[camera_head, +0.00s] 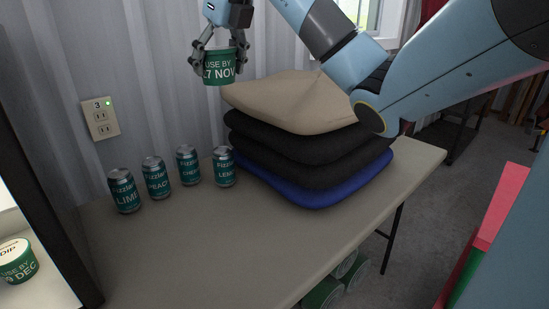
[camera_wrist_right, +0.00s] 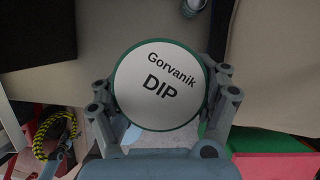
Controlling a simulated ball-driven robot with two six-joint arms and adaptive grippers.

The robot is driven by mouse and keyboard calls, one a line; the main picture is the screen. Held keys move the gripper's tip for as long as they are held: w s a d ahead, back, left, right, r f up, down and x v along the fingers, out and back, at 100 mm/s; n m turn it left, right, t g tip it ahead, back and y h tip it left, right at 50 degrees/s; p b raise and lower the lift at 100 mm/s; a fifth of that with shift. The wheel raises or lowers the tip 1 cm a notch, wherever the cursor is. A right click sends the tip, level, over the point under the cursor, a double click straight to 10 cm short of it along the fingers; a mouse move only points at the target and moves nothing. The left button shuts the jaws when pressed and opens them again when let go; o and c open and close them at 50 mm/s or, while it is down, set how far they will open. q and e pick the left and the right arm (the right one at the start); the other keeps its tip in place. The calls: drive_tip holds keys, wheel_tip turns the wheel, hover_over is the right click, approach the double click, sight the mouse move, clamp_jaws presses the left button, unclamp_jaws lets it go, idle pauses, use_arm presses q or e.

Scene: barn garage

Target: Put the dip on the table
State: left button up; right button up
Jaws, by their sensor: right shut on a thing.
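The dip (camera_head: 219,68) is a green tub with a white label reading "USE BY 17 NOV". My right gripper (camera_head: 217,62) is shut on its sides and holds it in the air in front of the ribbed wall, left of the cushion stack. In the right wrist view the white lid of the dip (camera_wrist_right: 158,84) reads "Gorvanik DIP" and sits between the two fingers. The table (camera_head: 290,245) is a beige folding table with bare room at its front and middle. My left gripper is not in view.
Several Fizzler cans (camera_head: 188,166) stand along the table's wall side. Stacked cushions (camera_head: 310,150) fill the back. Another dip tub (camera_head: 17,261) stands in a white compartment at far left. A wall outlet (camera_head: 101,118) is above the cans.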

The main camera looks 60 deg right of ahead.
drive_tip(key=shift+w+a+r+n+y, duration=0.2)
drive_tip(key=shift+w+a+n, duration=0.15)
drive_tip(key=shift+w, duration=0.2)
drive_tip(key=shift+w+a+r+n+y, duration=0.1)
drive_tip(key=shift+w+a+r+n, duration=0.1)
drive_tip(key=shift+w+a+n, duration=0.25)
drive_tip(key=s+a+f+n+y+b, duration=0.1)
drive_tip(key=s+a+f+n+y, duration=0.15)
drive_tip(key=a+f+n, duration=0.35)
drive_tip(key=s+a+f+n+g+b, duration=0.1)
drive_tip(key=s+a+f, duration=0.3)
drive_tip(key=s+f, duration=0.55)
drive_tip(key=s+a+f+n+b, duration=0.1)
drive_tip(key=s+a+f+b, duration=0.15)
drive_tip(key=s+f, duration=0.75)
drive_tip(key=b, duration=0.1)
hover_over(197, 285)
drive_tip(key=s+d, duration=0.1)
drive_tip(key=shift+y, duration=0.35)
wheel_tip(197, 285, down, 8)
drive_tip(key=shift+s+d+r, duration=0.15)
wheel_tip(197, 285, down, 4)
drive_tip(key=shift+b, duration=0.3)
